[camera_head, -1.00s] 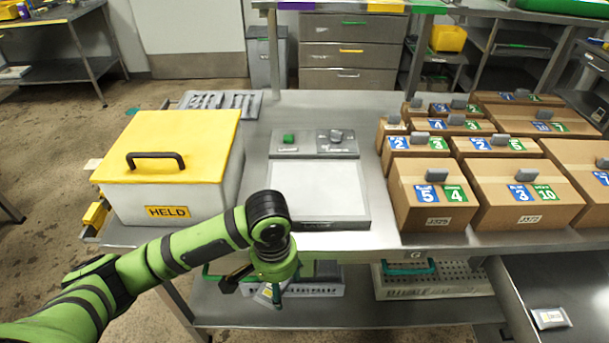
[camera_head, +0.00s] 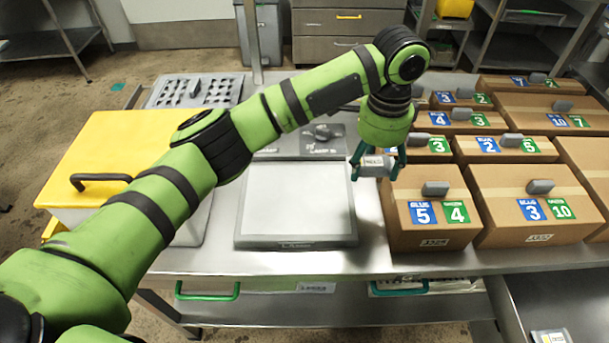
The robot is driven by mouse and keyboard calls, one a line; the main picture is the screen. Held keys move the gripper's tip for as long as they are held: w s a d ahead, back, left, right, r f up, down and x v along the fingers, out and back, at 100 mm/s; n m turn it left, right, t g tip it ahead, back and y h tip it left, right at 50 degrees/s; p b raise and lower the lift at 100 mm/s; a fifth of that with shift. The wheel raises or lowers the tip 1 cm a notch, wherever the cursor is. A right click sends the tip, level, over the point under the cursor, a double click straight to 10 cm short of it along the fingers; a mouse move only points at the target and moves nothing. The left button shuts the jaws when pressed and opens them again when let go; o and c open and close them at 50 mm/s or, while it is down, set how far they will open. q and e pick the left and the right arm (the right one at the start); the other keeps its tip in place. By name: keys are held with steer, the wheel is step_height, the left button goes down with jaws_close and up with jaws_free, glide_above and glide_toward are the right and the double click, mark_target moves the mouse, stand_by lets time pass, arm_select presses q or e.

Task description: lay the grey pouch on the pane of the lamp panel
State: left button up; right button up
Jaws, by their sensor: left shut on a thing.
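My left gripper (camera_head: 378,172) hangs fingers down over the right edge of the lamp panel, close to the front-left carton. It is shut on a small grey pouch (camera_head: 373,166) with a pale label, held in the air; the fingers cover its ends. The lamp panel (camera_head: 350,238) lies on the steel bench, with its pale pane (camera_head: 295,203) bare and left of the pouch. My left arm crosses above the panel's rear part and partly hides its knobs. My right gripper is not in view.
A yellow-lidded box (camera_head: 95,150) stands at the left, partly behind my arm. A perforated grey tray (camera_head: 195,91) lies behind it. Another packet (camera_head: 550,337) lies at bottom right.

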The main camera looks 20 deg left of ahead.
arm_select(q)
steer(key=shift+a, duration=0.25)
steer(key=p, duration=0.3)
glide_toward(310, 212)
steer(key=w+d, duration=0.1)
steer(key=d, duration=0.3)
steer(key=a, duration=0.1)
steer(key=a+f, duration=0.1)
steer(key=a, duration=0.1)
steer(key=shift+s+f, duration=0.25)
steer(key=shift+s, duration=0.1)
steer(key=shift+s+a+f+p, duration=0.2)
steer(key=shift+a+f+p, duration=0.15)
steer(key=shift+a+f, duration=0.15)
steer(key=shift+f, duration=0.3)
step_height(310, 212, down, 2)
steer(key=shift+f+p, duration=0.25)
steer(key=shift+p, duration=0.25)
steer(key=shift+f, duration=0.5)
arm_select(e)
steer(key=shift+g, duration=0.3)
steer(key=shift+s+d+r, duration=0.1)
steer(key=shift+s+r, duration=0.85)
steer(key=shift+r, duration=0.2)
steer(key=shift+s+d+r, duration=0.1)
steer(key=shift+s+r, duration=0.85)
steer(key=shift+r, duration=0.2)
